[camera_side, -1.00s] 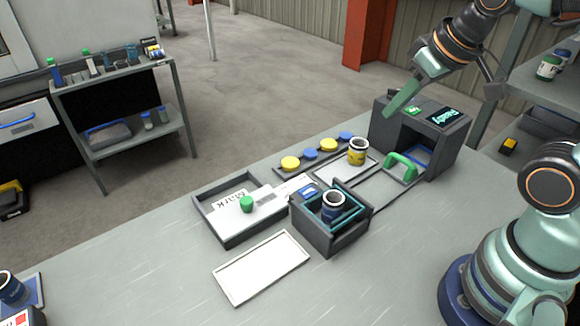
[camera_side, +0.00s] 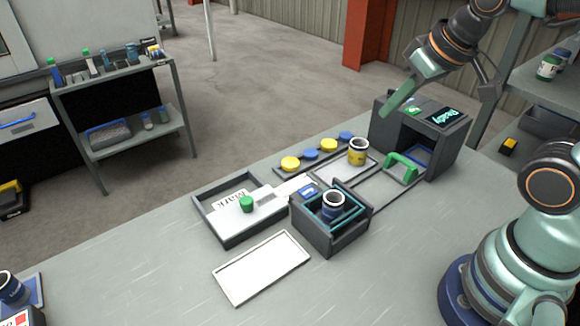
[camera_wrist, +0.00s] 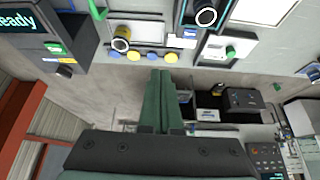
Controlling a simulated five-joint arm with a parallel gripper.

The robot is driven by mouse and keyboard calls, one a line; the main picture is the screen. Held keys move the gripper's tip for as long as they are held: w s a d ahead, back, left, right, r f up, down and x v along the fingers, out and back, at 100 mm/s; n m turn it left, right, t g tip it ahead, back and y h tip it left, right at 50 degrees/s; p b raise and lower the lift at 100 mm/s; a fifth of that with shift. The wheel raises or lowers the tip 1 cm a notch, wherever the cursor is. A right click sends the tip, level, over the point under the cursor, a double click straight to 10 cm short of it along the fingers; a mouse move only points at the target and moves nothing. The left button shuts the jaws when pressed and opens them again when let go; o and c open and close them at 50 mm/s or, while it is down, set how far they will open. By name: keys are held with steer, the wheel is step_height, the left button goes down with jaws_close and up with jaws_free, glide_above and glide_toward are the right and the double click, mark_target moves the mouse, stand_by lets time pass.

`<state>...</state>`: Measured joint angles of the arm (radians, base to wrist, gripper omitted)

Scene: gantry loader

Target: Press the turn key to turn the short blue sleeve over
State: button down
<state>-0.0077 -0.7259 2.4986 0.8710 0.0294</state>
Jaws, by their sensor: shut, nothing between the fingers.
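The short blue sleeve (camera_side: 333,206) stands upright in the teal frame of a dark open box (camera_side: 327,240), its pale rim up. It also shows in the wrist view (camera_wrist: 206,17). A blue key (camera_side: 308,191) sits on the box's far-left corner; its lettering is too small to read, so I cannot tell for sure that it is the turn key. My gripper (camera_side: 386,112) hangs in the air near the dark machine, up and to the right of the box, apart from the key and sleeve. Its green fingers (camera_wrist: 160,76) are together and empty.
The dark machine (camera_side: 450,142) has a "Ready" screen and a green handle (camera_side: 403,166) in front. A yellow cup (camera_side: 357,152) stands beside yellow and blue discs. A white slide with a green knob (camera_side: 247,204) lies left of the box; an empty white tray (camera_side: 262,268) lies in front.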

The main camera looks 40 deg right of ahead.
steer(key=w+a+f+m, duration=0.3)
steer(key=w+f, duration=0.1)
steer(key=w, duration=0.1)
steer(key=m+t+y, duration=0.1)
steer(key=m, duration=0.3)
glide_above(310, 193)
step_height(310, 193, down, 7)
steer(key=shift+a, duration=0.15)
steer(key=shift+s, duration=0.1)
steer(key=shift+f, duration=4.35)
steer(key=shift+f, duration=0.2)
steer(key=shift+f, duration=0.2)
